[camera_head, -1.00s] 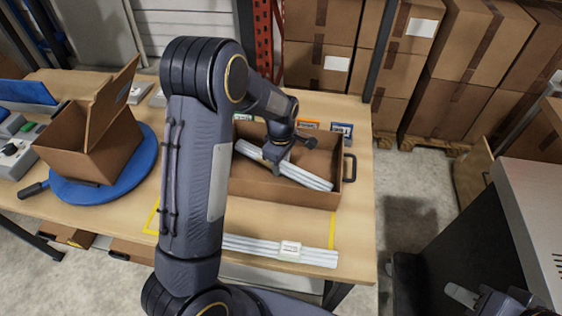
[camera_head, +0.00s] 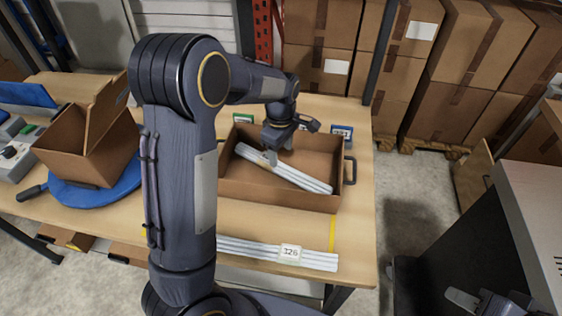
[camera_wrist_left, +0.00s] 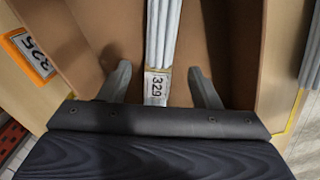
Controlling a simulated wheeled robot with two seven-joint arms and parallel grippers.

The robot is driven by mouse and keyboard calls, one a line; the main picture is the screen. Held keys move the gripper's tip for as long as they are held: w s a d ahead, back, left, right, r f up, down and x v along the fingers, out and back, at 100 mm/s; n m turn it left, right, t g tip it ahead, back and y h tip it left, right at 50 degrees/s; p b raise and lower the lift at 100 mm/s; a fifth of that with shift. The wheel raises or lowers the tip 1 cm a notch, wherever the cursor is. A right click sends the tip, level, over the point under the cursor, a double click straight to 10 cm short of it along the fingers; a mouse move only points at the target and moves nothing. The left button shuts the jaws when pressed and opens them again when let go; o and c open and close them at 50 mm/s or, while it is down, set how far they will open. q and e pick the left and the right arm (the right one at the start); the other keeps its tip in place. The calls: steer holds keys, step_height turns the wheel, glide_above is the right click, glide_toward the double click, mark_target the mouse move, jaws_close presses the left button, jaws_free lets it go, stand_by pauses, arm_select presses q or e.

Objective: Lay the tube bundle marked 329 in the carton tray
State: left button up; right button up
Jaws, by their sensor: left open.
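The pale tube bundle marked 329 (camera_head: 305,180) lies diagonally inside the brown carton tray (camera_head: 285,199). In the left wrist view its white label (camera_wrist_left: 158,86) reads 329, and its tubes (camera_wrist_left: 160,30) run away from me. My left gripper (camera_head: 281,152) is open over the bundle's far-left part. In the left wrist view the open fingers of that gripper (camera_wrist_left: 160,72) stand on either side of the bundle, with a gap at each side. Part of my right gripper (camera_head: 468,299) shows at the bottom right corner; its jaws are not clear.
Another tube bundle (camera_head: 240,247), with a label that seems to read 326, lies along the table's front edge. An open carton (camera_head: 85,155) stands on a blue turntable (camera_head: 125,185) at the left. Label cards, one blue (camera_head: 342,134), stand behind the tray.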

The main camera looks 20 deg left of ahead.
mark_target(281, 165)
arm_select(q)
steer(key=s+r+m+t+h, duration=0.25)
steer(key=s+r+m, duration=0.35)
steer(key=s+r, duration=0.6)
steer(key=s+d+f+m+t+h, duration=0.1)
steer(key=s+d+m+t, duration=0.2)
steer(key=s+m, duration=0.5)
steer(key=s, duration=0.6)
steer(key=shift+d+m, duration=0.25)
steer(key=shift+m, duration=0.15)
